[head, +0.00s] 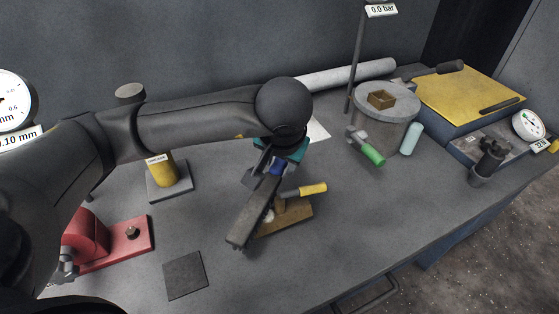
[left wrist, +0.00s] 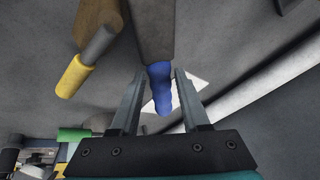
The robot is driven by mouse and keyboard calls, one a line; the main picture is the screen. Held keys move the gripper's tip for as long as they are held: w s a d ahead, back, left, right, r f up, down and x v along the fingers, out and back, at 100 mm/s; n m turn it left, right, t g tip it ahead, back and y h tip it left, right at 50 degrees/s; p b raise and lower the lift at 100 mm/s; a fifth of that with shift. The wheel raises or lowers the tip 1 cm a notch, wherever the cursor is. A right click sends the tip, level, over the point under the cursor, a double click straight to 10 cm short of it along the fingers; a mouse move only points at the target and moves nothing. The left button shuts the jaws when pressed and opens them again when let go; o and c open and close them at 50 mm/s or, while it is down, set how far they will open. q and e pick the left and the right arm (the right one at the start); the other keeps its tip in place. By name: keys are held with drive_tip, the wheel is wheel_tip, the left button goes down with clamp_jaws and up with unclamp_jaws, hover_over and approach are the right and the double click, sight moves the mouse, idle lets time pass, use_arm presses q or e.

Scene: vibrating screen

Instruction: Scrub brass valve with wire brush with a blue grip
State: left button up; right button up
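The wire brush (head: 252,215) is a long dark grey block lying mid-bench. Its blue grip (head: 277,168) also shows in the left wrist view (left wrist: 160,85). My left gripper (head: 262,172) is at that grip. In the left wrist view its two fingers (left wrist: 161,78) stand on either side of the blue grip, with narrow gaps showing, so it looks open. A brass-yellow post (head: 163,172) on a grey plate, seemingly the brass valve, stands to the left; my arm hides part of it. Its label is too small to read. My right gripper is not in view.
A brown block with a yellow grip (head: 313,189) lies close beside the brush. A red fixture (head: 130,250) and a dark square pad (head: 185,274) are at front left. A grey drum (head: 385,125) with a green handle (head: 372,154) stands right. The front middle is fairly clear.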

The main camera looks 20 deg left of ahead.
use_arm(q)
drive_tip(key=shift+r, duration=0.35)
idle(0.4)
clamp_jaws()
idle(0.4)
drive_tip(key=shift+d, duration=0.1)
